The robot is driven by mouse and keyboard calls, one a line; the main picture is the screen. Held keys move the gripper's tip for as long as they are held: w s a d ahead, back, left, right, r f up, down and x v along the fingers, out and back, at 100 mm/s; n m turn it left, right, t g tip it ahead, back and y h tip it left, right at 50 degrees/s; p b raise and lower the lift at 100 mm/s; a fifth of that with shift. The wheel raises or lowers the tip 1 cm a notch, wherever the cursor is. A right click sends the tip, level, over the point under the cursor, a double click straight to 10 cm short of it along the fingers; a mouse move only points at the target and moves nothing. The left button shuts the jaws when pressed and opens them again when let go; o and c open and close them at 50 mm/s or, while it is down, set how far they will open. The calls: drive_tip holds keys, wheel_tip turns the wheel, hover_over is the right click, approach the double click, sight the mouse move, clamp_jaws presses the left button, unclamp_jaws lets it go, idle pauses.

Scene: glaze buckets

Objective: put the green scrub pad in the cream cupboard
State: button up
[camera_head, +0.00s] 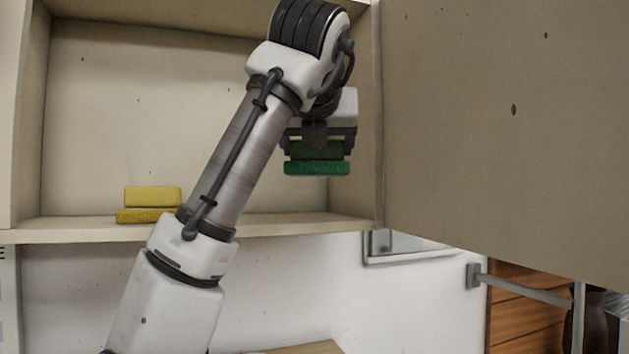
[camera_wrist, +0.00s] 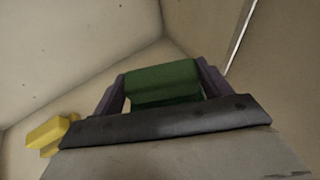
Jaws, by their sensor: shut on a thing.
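The green scrub pad (camera_head: 317,168) is held level in my gripper (camera_head: 318,150), which is shut on it. In the wrist view the pad (camera_wrist: 163,82) sits between the two fingers of my gripper (camera_wrist: 163,90). The cream cupboard (camera_head: 130,232) is open, and its inside shows behind my arm. The pad is in front of or within the right part of the cupboard opening, above the shelf board and apart from it. I cannot tell how deep it is.
A yellow sponge-like pair of blocks (camera_head: 150,204) lies stacked on the shelf at the left; it also shows in the wrist view (camera_wrist: 48,135). The open cupboard door (camera_head: 500,130) stands at the right. The shelf right of my arm looks clear.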

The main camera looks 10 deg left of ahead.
drive_tip(key=p+x, duration=0.1)
drive_tip(key=x, duration=0.2)
drive_tip(key=r+p+x, duration=0.1)
drive_tip(key=x, duration=0.5)
drive_tip(key=shift+w+a+p, duration=0.15)
drive_tip(key=shift+w+p, duration=0.25)
drive_tip(key=shift+w, duration=0.25)
drive_tip(key=shift+f, duration=1.95)
drive_tip(key=shift+w+f+p, duration=0.15)
drive_tip(key=shift+p, duration=0.35)
drive_tip(key=shift+f, duration=0.15)
drive_tip(key=shift+f, duration=0.1)
drive_tip(key=o, duration=0.8)
